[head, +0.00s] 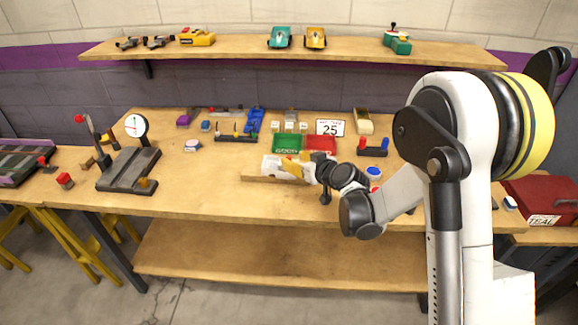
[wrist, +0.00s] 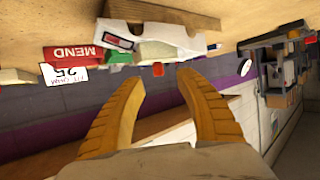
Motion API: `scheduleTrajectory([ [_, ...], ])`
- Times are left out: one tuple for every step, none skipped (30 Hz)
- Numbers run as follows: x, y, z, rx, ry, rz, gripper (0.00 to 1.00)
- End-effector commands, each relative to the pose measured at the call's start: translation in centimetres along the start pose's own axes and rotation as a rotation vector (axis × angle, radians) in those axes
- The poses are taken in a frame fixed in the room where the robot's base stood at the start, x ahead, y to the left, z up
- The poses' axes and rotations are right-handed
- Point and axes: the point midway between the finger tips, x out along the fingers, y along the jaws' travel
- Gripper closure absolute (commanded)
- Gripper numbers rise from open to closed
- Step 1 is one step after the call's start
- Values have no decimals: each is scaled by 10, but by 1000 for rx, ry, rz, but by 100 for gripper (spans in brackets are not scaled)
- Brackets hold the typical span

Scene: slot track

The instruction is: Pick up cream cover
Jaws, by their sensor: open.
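A pale cream-white shell, which looks like the cream cover (head: 271,166), lies at the front of the workbench, just left of my gripper (head: 290,168). In the wrist view, which is turned upside down, the cream cover (wrist: 165,40) shows close beyond the fingers, with a red-and-white mark at one end and a notched edge. My gripper (wrist: 158,82) has its two yellow fingers spread apart with nothing between them. The cover is outside the fingers. Whether a fingertip touches it I cannot tell.
A red tray (head: 320,143) and a green tray (head: 288,142) stand behind my gripper, with a "25" card (head: 330,128) farther back. A grey stand with a dial (head: 136,126) is at left. The bench's left-centre front is clear. A shelf (head: 240,50) with cars hangs above.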

Motion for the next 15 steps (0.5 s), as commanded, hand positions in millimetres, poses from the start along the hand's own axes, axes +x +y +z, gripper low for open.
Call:
scheduleTrajectory([
  [9,0,3,0,0,-1,59],
  [14,1,4,0,1,-1,59],
  [20,1,5,-1,1,-1,59],
  [26,2,5,-1,1,-1,59],
  [30,2,5,-1,1,-1,59],
  [36,2,4,-1,1,-1,59],
  [39,2,4,-1,1,-1,59],
  [41,2,3,0,0,-1,59],
  [42,1,2,0,0,-1,59],
  [42,1,2,0,0,0,59],
  [42,2,2,0,0,0,59],
  [42,2,1,0,1,0,59],
  [42,2,1,0,1,0,59],
  [42,2,1,0,1,0,59],
  [42,2,1,0,1,0,67],
])
